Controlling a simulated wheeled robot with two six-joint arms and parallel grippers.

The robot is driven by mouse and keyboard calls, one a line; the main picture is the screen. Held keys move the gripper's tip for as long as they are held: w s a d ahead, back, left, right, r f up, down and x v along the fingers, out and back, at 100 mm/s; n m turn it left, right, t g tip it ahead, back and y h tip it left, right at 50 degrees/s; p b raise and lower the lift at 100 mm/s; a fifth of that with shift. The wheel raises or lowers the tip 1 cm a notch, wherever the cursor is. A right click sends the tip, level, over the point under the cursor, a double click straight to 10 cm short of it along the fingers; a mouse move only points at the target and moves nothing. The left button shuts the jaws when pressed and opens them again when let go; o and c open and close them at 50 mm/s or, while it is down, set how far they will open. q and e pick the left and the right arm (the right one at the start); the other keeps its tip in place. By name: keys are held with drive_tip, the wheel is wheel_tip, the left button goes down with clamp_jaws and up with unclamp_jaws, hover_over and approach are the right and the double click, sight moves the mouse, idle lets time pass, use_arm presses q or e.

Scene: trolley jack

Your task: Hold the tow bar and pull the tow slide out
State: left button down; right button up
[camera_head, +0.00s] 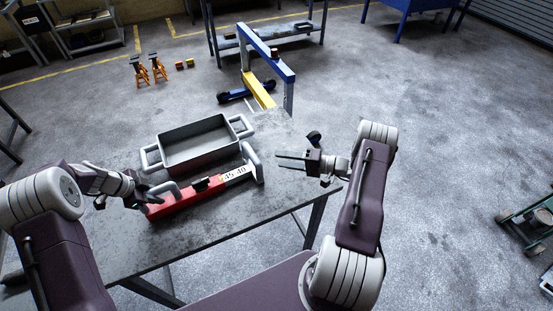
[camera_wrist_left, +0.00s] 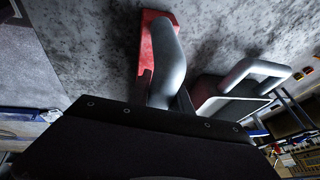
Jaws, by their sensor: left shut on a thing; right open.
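The red tow bar (camera_head: 188,199) lies on the dark worktable, with a grey handle (camera_head: 168,189) at its left end. The grey tow slide (camera_head: 242,173) sticks out of its right end, with a white scale reading 45 and 40 and an upright grey handle (camera_head: 251,154). My left gripper (camera_head: 148,198) is shut on the tow bar's left handle. In the left wrist view, the grey handle (camera_wrist_left: 168,62) and red end (camera_wrist_left: 151,35) rise from between the fingers, which are partly hidden. My right gripper (camera_head: 293,161) is open and empty, to the right of the slide's handle and apart from it.
A grey tray (camera_head: 190,160) with two side handles lies just behind the tow bar on the worktable (camera_head: 215,224). A blue and yellow crane (camera_head: 265,60) stands beyond the table. Orange jack stands (camera_head: 150,70) are on the floor.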

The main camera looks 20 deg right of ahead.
use_arm(q)
drive_tip(key=c, duration=1.1)
unclamp_jaws()
